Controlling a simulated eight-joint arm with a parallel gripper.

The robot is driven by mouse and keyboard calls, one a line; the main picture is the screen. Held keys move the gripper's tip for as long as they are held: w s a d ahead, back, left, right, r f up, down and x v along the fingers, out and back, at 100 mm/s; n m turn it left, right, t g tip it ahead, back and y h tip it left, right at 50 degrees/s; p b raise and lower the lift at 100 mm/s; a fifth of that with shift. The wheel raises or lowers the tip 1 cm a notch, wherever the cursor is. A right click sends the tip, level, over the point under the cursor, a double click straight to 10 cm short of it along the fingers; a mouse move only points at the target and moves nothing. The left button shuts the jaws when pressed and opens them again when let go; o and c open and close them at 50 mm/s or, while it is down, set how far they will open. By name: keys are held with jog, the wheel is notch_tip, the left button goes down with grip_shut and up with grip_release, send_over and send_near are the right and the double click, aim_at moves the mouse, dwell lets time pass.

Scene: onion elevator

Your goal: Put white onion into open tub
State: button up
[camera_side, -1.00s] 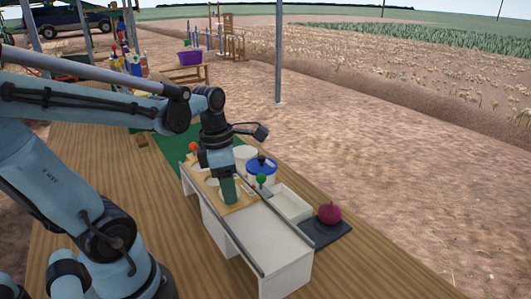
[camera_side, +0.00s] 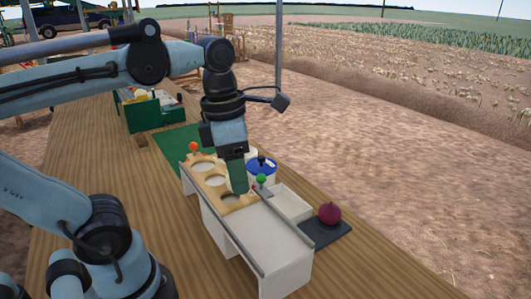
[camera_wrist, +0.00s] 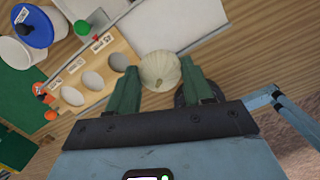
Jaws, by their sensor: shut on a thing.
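The white onion (camera_wrist: 160,71) sits between the green fingers of my gripper (camera_wrist: 164,88) in the wrist view, touching both. My gripper also shows in the side view (camera_side: 238,180), low over the near end of a wooden board with round holes (camera_side: 213,180); the onion is hidden there. The open tub (camera_wrist: 14,52) is white and round and stands at the left of the wrist view, apart from my gripper. In the side view only a sliver of its rim (camera_side: 252,154) shows behind my gripper.
A blue-lidded tub (camera_side: 263,170) stands beside the open tub. A green knob (camera_side: 261,179), an orange knob (camera_side: 194,146) and a white bin (camera_side: 290,203) are close by. A red onion (camera_side: 330,213) lies on a dark mat. A white chute (camera_side: 265,240) runs toward the front.

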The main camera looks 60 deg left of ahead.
jog(key=shift+s+d+r, duration=0.15)
jog(key=shift+d+r, duration=0.25)
jog(key=shift+d, duration=0.25)
jog(key=shift+s+d+r, duration=0.15)
jog(key=shift+d+r, duration=0.25)
jog(key=shift+d, duration=0.25)
jog(key=w+a+r, duration=0.2)
jog(key=w+a, duration=1.1)
jog(key=w, duration=0.1)
jog(key=w+a+f, duration=0.3)
jog(key=a, duration=0.7)
jog(key=w+a+f, duration=0.2)
jog(key=a+f, duration=0.2)
jog(key=a, duration=0.6)
jog(key=shift+d+f, duration=0.1)
jog(key=shift+f, duration=2.6)
jog(key=o, duration=1.1)
